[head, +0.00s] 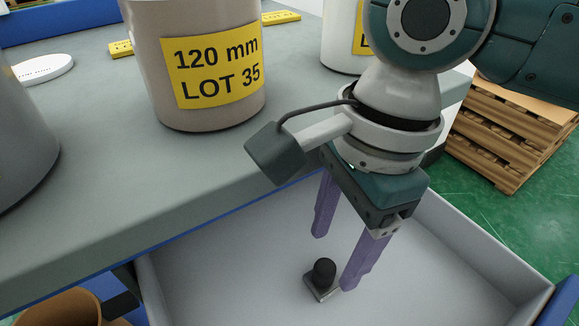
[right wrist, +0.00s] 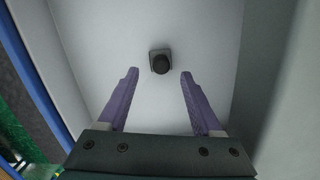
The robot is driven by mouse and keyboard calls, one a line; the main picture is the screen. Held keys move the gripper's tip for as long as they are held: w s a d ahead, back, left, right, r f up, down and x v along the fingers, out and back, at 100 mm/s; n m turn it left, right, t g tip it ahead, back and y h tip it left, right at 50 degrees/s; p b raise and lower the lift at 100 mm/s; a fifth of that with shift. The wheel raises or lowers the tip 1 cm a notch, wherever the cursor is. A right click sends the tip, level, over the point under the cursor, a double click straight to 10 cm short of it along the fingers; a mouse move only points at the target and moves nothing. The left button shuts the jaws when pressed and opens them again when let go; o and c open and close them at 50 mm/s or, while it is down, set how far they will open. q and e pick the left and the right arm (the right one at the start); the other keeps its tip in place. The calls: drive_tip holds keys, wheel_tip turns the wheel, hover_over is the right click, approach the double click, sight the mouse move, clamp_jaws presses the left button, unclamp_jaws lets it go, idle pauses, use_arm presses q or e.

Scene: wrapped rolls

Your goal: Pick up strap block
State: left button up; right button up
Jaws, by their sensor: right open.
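The strap block (head: 323,274) is a small dark square base with a round black knob. It sits on the floor of the light grey drawer or bin (head: 215,272). My right gripper (head: 333,262) points down into the bin with its two purple fingers apart and nothing between them. In the head view the block shows close to the nearer finger. In the right wrist view the block (right wrist: 160,62) lies beyond the open fingertips (right wrist: 158,74), about midway between them, and does not appear touched. My left gripper is not in view.
The grey table (head: 110,205) lies along the bin's far-left side. A wrapped roll (head: 203,108) labelled "120 mm LOT 35" stands on it, with other rolls nearby. A white disc (head: 43,68) lies at the left. Brown pallets (head: 505,130) are stacked at the right.

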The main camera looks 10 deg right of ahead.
sight(326, 266)
drive_tip(key=f, duration=0.1)
drive_tip(key=f+b, duration=0.1)
drive_tip(key=f, duration=0.1)
drive_tip(key=f+b, duration=0.1)
drive_tip(key=f, duration=0.1)
drive_tip(key=shift+a, duration=0.4)
clamp_jaws()
